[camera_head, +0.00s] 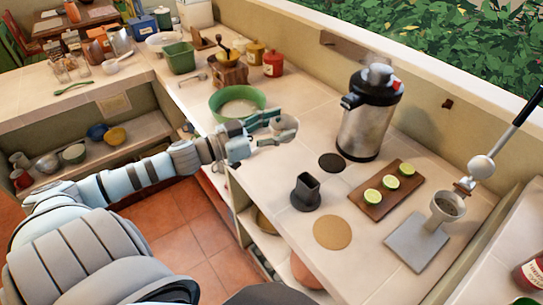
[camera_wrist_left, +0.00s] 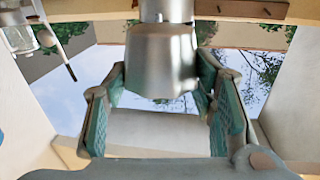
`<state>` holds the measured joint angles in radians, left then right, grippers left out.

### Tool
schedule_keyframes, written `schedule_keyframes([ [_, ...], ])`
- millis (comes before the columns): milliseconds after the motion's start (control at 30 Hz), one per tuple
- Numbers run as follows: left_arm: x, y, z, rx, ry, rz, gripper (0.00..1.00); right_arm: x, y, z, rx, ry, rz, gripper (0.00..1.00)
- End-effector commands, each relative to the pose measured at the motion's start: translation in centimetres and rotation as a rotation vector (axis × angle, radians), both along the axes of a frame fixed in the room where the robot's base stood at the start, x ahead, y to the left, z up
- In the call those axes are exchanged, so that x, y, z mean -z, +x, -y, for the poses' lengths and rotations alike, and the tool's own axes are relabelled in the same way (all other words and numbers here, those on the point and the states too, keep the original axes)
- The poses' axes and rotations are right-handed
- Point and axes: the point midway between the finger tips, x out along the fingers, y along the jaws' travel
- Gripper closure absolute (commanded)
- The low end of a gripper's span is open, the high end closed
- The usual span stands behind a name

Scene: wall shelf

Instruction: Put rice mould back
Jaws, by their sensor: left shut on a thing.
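My left gripper (camera_head: 268,138) reaches in from the left over the counter. The mould is at the fingertips, just right of the green bowl and left of the steel flask. My right gripper is not in view.
A steel flask (camera_head: 369,118) stands to the right of the gripper. A green bowl (camera_head: 217,106) is behind it. A dark disc (camera_head: 332,162) lies before the flask.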

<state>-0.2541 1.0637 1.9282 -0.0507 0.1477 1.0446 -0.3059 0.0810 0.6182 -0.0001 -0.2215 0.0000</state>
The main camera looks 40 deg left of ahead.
Motion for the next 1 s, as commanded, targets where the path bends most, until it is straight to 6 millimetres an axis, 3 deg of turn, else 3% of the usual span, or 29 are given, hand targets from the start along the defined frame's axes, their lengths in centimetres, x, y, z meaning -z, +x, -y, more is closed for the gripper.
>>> schedule_keyframes([
  [33, -1.7, 0.8, -1.6, -0.049, -0.004, 0.001, 0.8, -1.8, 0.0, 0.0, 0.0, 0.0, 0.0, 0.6],
  [167, -2.0, 2.0, -4.4, -0.135, -0.008, 0.003, 0.8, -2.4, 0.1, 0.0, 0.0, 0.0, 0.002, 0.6],
  [267, 0.4, 2.3, -4.9, -0.151, -0.008, 0.003, 0.8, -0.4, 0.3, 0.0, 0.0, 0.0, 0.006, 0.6],
  [400, 6.4, 2.3, -4.9, -0.152, -0.01, 0.003, 0.8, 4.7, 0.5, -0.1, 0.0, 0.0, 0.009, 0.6],
  [467, 8.8, 2.4, -4.8, -0.15, -0.013, 0.003, 0.8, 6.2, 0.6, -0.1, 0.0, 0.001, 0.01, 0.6],
  [600, 12.5, 2.4, -4.8, -0.15, -0.015, 0.003, 0.8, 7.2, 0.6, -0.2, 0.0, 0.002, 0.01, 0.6],
  [1000, 18.4, 2.4, -4.7, -0.145, -0.01, 0.004, 0.8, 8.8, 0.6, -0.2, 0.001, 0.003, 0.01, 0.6],
])
